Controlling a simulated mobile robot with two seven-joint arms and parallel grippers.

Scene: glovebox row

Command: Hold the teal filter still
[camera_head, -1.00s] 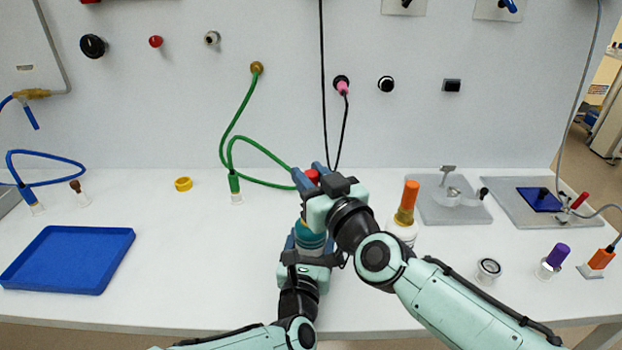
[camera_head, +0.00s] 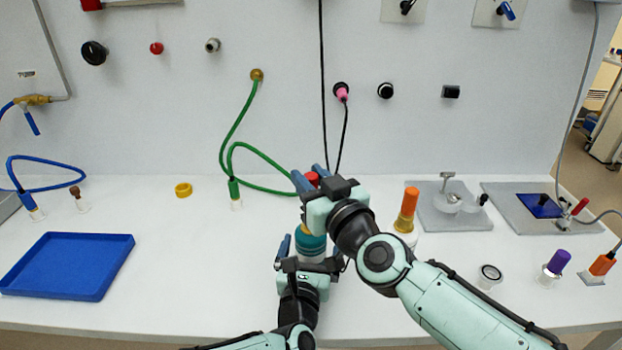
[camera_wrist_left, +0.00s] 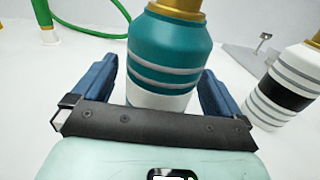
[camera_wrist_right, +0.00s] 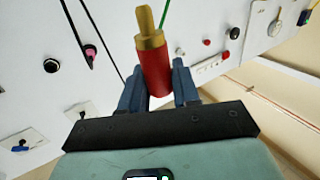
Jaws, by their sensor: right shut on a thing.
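The teal filter (camera_head: 312,246) stands upright on the bench, partly hidden behind my right gripper. In the left wrist view, the teal filter (camera_wrist_left: 168,55) shows a teal body, grey rings, a white lower part and a brass-coloured top. My left gripper (camera_head: 308,250) is open, with one blue finger on each side of the filter's lower part. A narrow gap shows at the left finger; contact at the right finger is unclear. My right gripper (camera_head: 309,178) is shut on a red fitting with a brass tip (camera_wrist_right: 153,62), above and behind the filter.
A green hose (camera_head: 240,150) loops behind the grippers. A blue tray (camera_head: 68,265) lies at the left. The bench between tray and filter is mostly clear.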

